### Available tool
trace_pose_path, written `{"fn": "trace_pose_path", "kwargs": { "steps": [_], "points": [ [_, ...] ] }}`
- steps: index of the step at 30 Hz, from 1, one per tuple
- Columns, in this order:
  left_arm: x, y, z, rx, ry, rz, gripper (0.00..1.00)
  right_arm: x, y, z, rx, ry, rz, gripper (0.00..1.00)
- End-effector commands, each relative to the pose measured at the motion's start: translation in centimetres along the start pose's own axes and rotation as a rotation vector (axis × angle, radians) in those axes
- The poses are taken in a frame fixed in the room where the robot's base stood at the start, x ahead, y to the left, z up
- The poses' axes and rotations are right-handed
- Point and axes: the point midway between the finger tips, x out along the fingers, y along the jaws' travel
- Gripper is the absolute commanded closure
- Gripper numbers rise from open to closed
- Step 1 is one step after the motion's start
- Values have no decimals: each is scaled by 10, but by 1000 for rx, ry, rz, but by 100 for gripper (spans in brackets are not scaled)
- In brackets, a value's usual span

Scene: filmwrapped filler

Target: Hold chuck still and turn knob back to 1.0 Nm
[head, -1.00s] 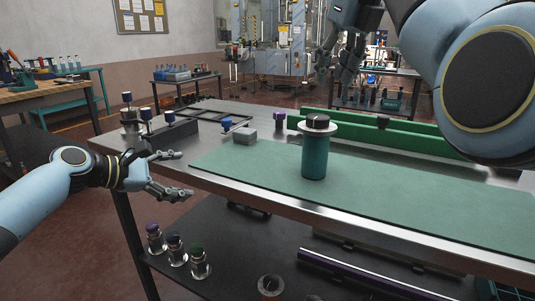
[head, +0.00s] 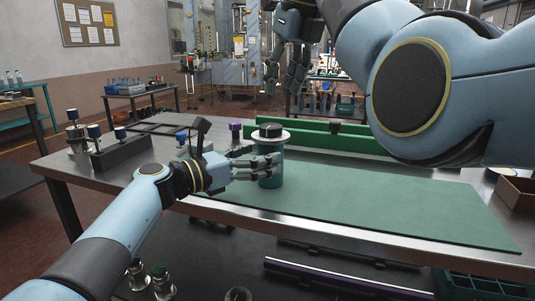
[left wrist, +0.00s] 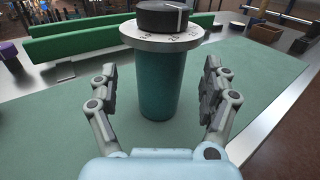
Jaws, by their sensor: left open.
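The chuck (head: 268,180) is an upright teal cylinder on the green mat. A pale dial ring with small marks, and a black knob (head: 270,130) with a white line, sit on its top. In the left wrist view the chuck (left wrist: 160,88) and knob (left wrist: 161,18) are centred; the dial numbers are hard to read. My left gripper (head: 262,163) is open at the chuck's left side, below the ring. The left wrist view shows its fingers on either side of the chuck, with gaps. My right gripper (head: 284,75) hangs high at the back, fingers apart, empty.
The green mat (head: 400,205) is clear to the right of the chuck. A long green rail (head: 355,140) runs behind it. A dark block with blue-topped pieces (head: 122,152) stands at left. A brown box (head: 515,190) sits at the right edge.

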Motion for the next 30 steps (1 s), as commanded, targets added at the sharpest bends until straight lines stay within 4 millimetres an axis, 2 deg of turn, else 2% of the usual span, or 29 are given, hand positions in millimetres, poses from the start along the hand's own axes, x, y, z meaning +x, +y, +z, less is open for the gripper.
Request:
{"fn": "trace_pose_path", "kwargs": {
  "steps": [3,7,18,30],
  "points": [
    [20,0,1,-1,0,-2,18,0,0,0,0,0,0,62],
    [32,0,0,0,0,0,18,0,0,0,0,0,0,62],
    [38,0,0,2,1,0,18,0,0,0,0,0,0,62],
    [38,0,0,2,1,0,69,0,0,0,0,0,0,62]
  ]
}}
